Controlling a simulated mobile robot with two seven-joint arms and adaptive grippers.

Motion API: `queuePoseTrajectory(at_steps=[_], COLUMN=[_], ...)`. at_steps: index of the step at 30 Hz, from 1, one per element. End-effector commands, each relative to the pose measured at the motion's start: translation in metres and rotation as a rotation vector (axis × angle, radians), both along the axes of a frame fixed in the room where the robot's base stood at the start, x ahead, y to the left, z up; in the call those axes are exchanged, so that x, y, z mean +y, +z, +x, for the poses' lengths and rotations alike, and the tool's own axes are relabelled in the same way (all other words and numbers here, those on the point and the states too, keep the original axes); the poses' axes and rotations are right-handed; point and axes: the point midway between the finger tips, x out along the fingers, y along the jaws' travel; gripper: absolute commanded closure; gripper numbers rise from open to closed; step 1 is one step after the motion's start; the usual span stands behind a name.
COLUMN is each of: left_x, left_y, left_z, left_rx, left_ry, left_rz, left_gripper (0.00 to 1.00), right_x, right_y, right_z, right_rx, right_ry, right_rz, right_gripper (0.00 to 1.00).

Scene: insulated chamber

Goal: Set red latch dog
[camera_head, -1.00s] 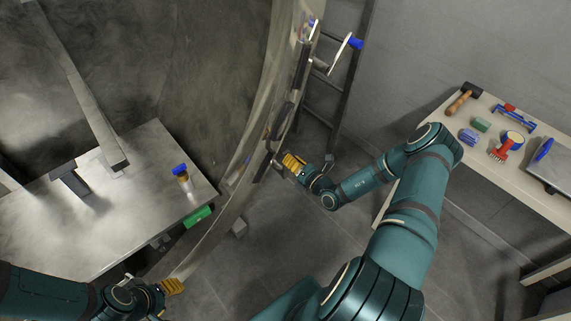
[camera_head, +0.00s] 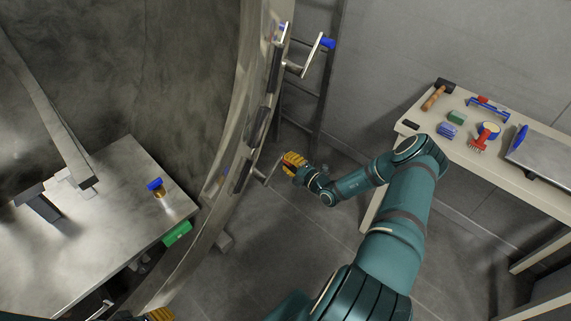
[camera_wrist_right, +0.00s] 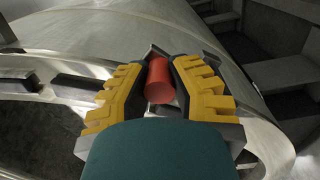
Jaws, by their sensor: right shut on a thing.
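The red latch dog shows as a red cylindrical grip (camera_wrist_right: 159,80) in the right wrist view. My right gripper (camera_wrist_right: 160,88) is shut around it, one yellow finger on each side. In the head view the right gripper (camera_head: 293,164) is at the outer side of the curved metal rim, at the end of a thin metal crank (camera_head: 265,175). The fingers mostly hide the red grip there. Only the yellow fingertips of my left gripper (camera_head: 160,315) show at the bottom edge, so its opening cannot be judged.
A blue-handled crank (camera_head: 326,43) sticks out higher on the curved rim (camera_head: 209,235). A dark ladder (camera_head: 310,95) stands behind. A tool table (camera_head: 490,150) is on the right, a metal bench (camera_head: 80,260) with a blue-capped vial (camera_head: 157,189) on the left. Floor between is open.

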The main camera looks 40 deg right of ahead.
Motion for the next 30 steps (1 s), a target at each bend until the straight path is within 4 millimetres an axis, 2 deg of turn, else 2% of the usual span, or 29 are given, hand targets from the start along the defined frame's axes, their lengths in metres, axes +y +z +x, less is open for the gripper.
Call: queuePoseTrajectory(at_steps=[9, 24, 25, 27, 28, 30], left_x=[-0.0004, -0.0004, -0.0004, -0.0004, -0.0004, -0.0004], left_y=[-0.0077, -0.0081, -0.0081, -0.0082, -0.0082, -0.0082], left_z=[-0.0023, -0.0026, -0.0025, -0.0025, -0.0025, -0.0025], left_rx=[0.005, 0.006, 0.006, 0.006, 0.006, 0.006], left_ry=[-0.004, -0.004, -0.004, -0.004, -0.004, -0.004], left_rz=[-0.001, -0.002, -0.002, -0.002, -0.002, -0.002], left_gripper=[0.53, 0.53, 0.53, 0.53, 0.53, 0.53], right_x=[-0.0049, -0.0052, -0.0051, -0.0054, -0.0055, -0.0057], right_y=[-0.0101, -0.0109, -0.0109, -0.0108, -0.0107, -0.0106], right_z=[0.0006, 0.0008, 0.0007, 0.0008, 0.0008, 0.0007], right_rx=[0.010, 0.012, 0.012, 0.012, 0.012, 0.011], right_ry=[0.003, 0.003, 0.003, 0.003, 0.003, 0.003], right_rz=[0.105, 0.122, 0.122, 0.121, 0.121, 0.121], right_gripper=[1.00, 1.00, 0.72, 0.47, 0.44, 0.44])
